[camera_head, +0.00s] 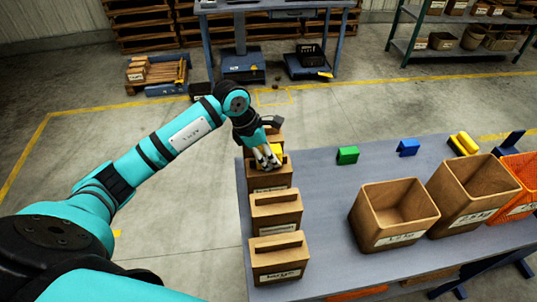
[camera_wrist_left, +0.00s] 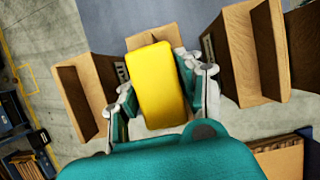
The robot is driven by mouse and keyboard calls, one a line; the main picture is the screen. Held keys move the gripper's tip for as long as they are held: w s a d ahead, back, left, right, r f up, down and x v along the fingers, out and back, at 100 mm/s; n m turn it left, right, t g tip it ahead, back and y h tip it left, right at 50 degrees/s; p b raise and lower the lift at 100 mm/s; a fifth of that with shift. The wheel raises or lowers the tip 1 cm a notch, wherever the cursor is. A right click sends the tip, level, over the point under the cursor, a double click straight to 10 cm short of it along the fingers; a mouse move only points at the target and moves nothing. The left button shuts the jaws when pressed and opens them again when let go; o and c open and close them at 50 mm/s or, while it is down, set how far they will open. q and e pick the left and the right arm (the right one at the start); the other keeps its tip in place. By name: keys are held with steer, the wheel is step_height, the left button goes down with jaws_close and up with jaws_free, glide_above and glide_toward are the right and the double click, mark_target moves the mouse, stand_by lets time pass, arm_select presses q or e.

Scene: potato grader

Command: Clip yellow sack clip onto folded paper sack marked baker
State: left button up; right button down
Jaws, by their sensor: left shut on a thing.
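My left gripper (camera_head: 268,162) is shut on the yellow sack clip (camera_wrist_left: 158,85), which also shows between its fingers in the head view (camera_head: 277,150). The gripper is over the row of folded paper sacks on the table's left side, at the sack (camera_head: 270,182) third from the front. In the left wrist view a brown sack top (camera_wrist_left: 155,36) shows beyond the clip, partly covered by it. I cannot tell whether the clip touches the sack. The nearer sacks (camera_head: 276,213) (camera_head: 279,262) stand upright with folded tops. My right gripper is not in view.
A green clip (camera_head: 347,155), a blue clip (camera_head: 408,147) and yellow clips (camera_head: 464,143) lie along the table's back. Open brown bins (camera_head: 395,236) (camera_head: 470,207) and an orange crate (camera_head: 522,170) stand on the right. The table middle (camera_head: 325,205) is clear.

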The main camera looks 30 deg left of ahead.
arm_select(q)
steer(key=o, duration=1.2)
steer(key=v, duration=1.2)
steer(key=shift+s+f, duration=0.1)
